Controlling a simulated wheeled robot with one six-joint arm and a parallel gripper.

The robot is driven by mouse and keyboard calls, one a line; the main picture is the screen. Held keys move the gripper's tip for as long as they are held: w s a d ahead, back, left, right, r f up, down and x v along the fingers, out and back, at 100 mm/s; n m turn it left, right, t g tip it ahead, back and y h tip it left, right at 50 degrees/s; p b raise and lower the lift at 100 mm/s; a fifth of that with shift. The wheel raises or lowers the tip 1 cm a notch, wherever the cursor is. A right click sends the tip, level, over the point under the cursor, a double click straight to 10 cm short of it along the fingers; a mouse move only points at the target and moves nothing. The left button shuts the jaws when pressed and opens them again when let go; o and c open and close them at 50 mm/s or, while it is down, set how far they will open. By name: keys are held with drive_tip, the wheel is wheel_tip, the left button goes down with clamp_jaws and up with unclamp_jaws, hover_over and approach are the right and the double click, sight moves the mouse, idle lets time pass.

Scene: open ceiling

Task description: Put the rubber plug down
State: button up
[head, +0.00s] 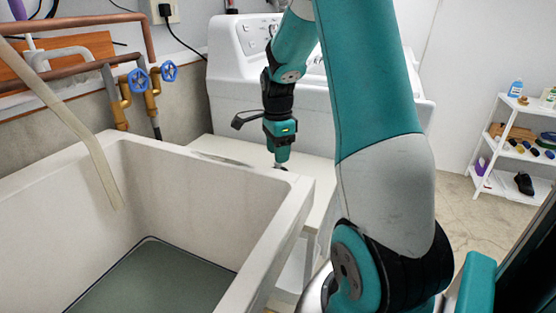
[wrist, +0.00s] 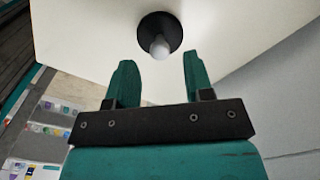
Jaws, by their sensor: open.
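The rubber plug (wrist: 173,25) is a black disc with a pale knob, on a white surface (wrist: 90,50) in the wrist view. My gripper (wrist: 157,60) is open, with its two green fingers apart. The knob shows between and just beyond the fingertips, and I see no finger closed on it. In the head view my gripper (head: 281,163) points down over the white stand beside the sink, and the plug cannot be made out clearly there.
A large pale sink (head: 225,160) with greenish water in its bottom is at the left. A white washing machine (head: 240,95) stands behind. Copper pipes with blue valves (head: 168,71) run along the wall. A white shelf (head: 490,155) with bottles is at the right.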

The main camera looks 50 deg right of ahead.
wheel_tip(320, 180, up, 8)
drive_tip(key=p, duration=0.1)
drive_tip(key=a+r+n, duration=0.2)
drive_tip(key=a+n, duration=0.5)
drive_tip(key=a, duration=0.5)
drive_tip(key=s+a+n+y, duration=0.2)
drive_tip(key=s+a+n, duration=0.7)
drive_tip(key=a+n, duration=0.3)
drive_tip(key=s+a+r+n+y, duration=0.1)
drive_tip(key=s+a+n+y, duration=0.1)
drive_tip(key=s+a+n, duration=0.6)
drive_tip(key=a+n, duration=0.4)
drive_tip(key=a, duration=0.1)
drive_tip(key=shift+s, duration=0.4)
drive_tip(key=shift+r, duration=0.1)
